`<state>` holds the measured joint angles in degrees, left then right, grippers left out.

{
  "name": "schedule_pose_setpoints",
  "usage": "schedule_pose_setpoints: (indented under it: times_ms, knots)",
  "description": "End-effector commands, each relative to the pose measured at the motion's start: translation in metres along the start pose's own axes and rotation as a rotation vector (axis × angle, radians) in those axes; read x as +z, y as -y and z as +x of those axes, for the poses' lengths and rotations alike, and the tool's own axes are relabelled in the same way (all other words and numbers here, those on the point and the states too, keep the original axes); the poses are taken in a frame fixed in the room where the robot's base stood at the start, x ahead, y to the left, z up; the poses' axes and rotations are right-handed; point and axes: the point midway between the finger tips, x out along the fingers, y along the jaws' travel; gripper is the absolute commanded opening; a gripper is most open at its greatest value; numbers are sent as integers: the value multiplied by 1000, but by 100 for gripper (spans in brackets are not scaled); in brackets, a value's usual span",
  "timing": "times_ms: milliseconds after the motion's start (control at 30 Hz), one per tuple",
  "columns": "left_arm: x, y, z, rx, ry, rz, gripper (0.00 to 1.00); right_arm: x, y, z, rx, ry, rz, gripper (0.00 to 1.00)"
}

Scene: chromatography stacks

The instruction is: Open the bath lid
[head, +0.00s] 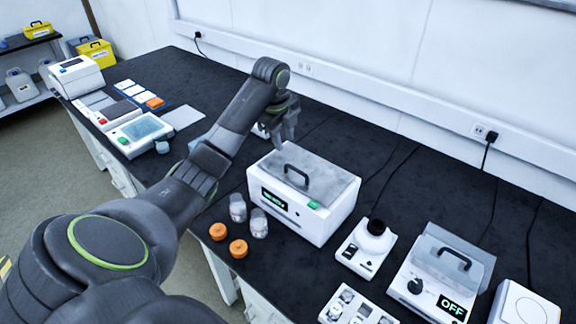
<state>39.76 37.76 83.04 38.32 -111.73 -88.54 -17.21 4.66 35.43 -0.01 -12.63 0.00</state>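The bath appears to be the white box (318,226) in the middle of the bench, with a lit green display on its front. Its grey lid (325,183) lies flat and closed on top, with a black arched handle (296,174). My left gripper (284,138) hangs fingers down above the bench, by the back left corner of the lid and apart from the handle. It holds nothing that I can see; its finger gap is too small to judge. My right gripper is out of view.
Two clear jars (238,208) and two orange caps (238,248) stand left of the bath. A small white device with a black top (377,240) and a unit reading OFF (437,285) stand to its right. Behind the bath, the black bench is mostly clear except for cables.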

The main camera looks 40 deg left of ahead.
Motion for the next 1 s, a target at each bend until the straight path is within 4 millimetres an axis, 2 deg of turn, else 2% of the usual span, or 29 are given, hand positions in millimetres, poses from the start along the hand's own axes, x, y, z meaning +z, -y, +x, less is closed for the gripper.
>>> schedule_pose_setpoints:
  times_ms: [33,300,500,900,1000]
  knots:
    - [-1,-1,9,5,-2,-1,33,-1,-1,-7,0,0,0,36]
    - [-1,0,64,4,-1,-2,33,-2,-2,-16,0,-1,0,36]
    - [0,0,89,2,0,-1,33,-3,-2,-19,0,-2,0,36]
    - [0,0,97,0,2,0,33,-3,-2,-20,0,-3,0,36]
    - [0,0,96,0,2,0,19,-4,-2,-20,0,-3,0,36]
